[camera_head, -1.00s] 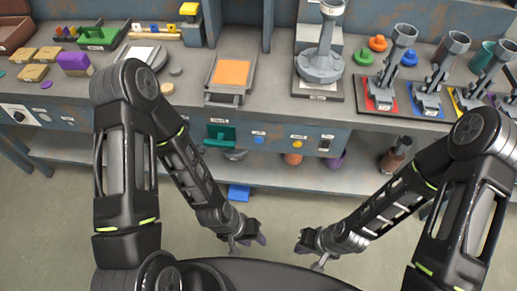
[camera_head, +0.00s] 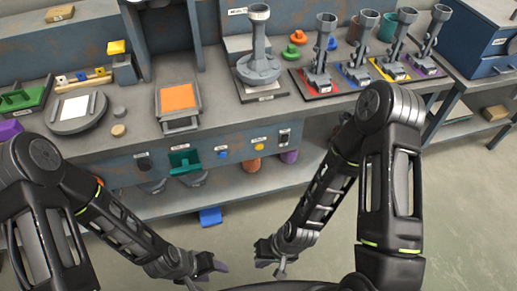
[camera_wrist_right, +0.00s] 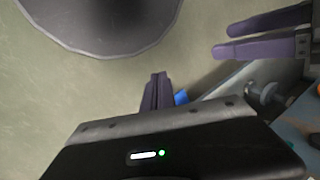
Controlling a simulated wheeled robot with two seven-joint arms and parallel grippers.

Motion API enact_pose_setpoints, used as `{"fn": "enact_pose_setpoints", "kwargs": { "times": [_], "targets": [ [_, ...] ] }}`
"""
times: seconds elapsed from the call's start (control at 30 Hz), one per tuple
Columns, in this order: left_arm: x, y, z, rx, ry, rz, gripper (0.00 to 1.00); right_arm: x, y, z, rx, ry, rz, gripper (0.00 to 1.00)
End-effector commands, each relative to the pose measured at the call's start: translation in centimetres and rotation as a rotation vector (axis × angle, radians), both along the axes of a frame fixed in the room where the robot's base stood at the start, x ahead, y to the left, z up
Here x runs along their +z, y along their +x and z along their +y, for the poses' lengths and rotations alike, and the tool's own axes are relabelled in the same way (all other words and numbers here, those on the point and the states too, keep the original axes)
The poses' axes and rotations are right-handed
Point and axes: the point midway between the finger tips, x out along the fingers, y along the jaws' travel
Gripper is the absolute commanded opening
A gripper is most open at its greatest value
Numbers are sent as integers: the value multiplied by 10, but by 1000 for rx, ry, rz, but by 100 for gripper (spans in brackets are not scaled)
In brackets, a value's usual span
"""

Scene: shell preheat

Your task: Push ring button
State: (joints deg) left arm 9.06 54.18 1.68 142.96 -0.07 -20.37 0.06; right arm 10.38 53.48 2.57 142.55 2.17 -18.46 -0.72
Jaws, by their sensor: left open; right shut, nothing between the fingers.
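A blue button (camera_head: 222,154) and a yellow button (camera_head: 259,147) sit on the bench's front panel in the head view. Each has a small label above it, too small to read, so I cannot tell which is the ring button. My left gripper (camera_head: 220,265) is open and empty, low in front of the bench. It also shows at the upper right of the right wrist view (camera_wrist_right: 262,34). My right gripper (camera_head: 260,254) is shut and empty, also low and apart from the panel. Its purple fingers are together in the right wrist view (camera_wrist_right: 158,92).
A green-handled part (camera_head: 186,161) and a dark switch (camera_head: 284,137) flank the buttons on the panel. An orange-topped tray (camera_head: 179,100) and a grey press-like stand (camera_head: 259,62) are on the bench. A blue block (camera_head: 210,216) lies below. Floor at right is clear.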

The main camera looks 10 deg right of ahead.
Motion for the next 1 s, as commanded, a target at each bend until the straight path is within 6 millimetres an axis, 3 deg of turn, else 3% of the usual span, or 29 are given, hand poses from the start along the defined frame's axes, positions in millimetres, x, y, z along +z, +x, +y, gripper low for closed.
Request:
{"fn": "enact_pose_setpoints", "kwargs": {
  "times": [0.27, 0.37, 0.43, 0.6, 0.7, 0.8, 1.0],
  "targets": [
    [-93, 2, 3, 7, 5, -4, 76, -60, 27, -4, -287, 124, 197, 0],
    [-139, 4, 5, 11, 7, -6, 78, -71, 55, 1, -449, 273, 284, 0],
    [-172, 5, 6, 14, 9, -8, 78, -70, 85, 2, -561, 417, 321, 0],
    [-244, 8, 8, 21, 13, -14, 78, -34, 174, -21, -782, 831, 282, 0],
    [-269, 9, 10, 24, 15, -15, 78, -2, 213, -46, -852, 1024, 207, 0],
    [-283, 10, 10, 26, 17, -17, 78, 23, 237, -70, -889, 1153, 135, 0],
    [-291, 11, 11, 27, 17, -18, 78, 50, 253, -91, -913, 1260, 67, 0]
  ]
}}
